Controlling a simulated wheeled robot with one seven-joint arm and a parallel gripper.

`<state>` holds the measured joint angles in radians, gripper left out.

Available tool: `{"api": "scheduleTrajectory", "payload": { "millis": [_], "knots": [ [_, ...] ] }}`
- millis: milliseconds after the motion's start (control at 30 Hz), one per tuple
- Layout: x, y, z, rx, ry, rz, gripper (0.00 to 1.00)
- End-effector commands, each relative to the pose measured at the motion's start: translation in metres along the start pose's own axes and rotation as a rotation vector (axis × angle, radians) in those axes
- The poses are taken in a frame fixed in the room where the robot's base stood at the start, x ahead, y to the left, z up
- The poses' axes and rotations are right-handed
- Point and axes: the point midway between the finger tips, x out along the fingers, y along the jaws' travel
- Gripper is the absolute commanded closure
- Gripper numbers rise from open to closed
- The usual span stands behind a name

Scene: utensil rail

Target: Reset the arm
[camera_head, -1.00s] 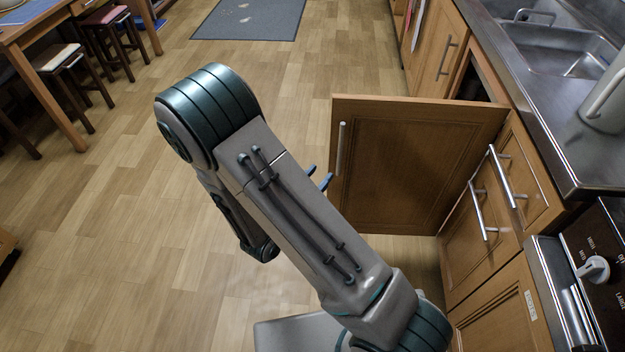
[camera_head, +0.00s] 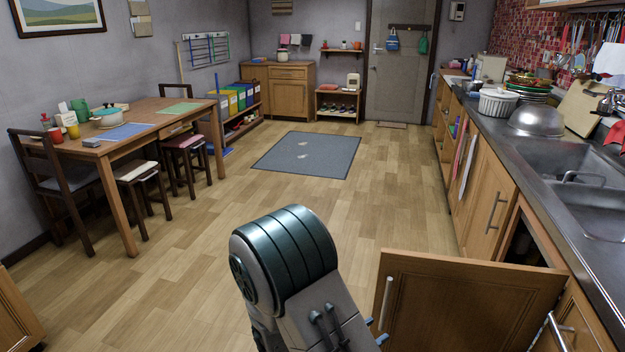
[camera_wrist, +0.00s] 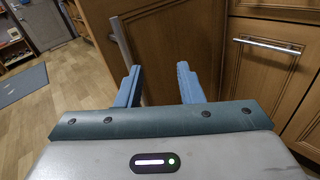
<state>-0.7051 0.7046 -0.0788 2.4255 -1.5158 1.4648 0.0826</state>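My gripper (camera_wrist: 158,85) shows in the wrist view with its two blue fingers apart and nothing between them. It faces wooden cabinet fronts, and the bar handle (camera_wrist: 120,42) of a door appears just beyond the left finger. In the head view my arm rises at the bottom centre, bent at a dark green joint; the fingers are mostly hidden behind it, with only small blue tips showing beside the open cabinet door (camera_head: 470,305).
The open door stands out into the floor space right of my arm. A counter (camera_head: 520,150) with a sink (camera_head: 590,190) runs along the right. A table (camera_head: 150,125) with stools stands at the left. The floor around the grey mat (camera_head: 306,154) is clear.

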Motion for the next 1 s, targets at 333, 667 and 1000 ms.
{"api": "scheduleTrajectory", "payload": {
  "millis": [333,667,1000],
  "knots": [
    [0.012,-0.085,0.119,0.429,0.205,-0.59,0.66],
    [-0.024,-0.124,0.194,0.925,0.449,-1.044,0.66],
    [-0.065,-0.108,0.281,1.52,0.722,-1.342,0.66]
  ]
}}
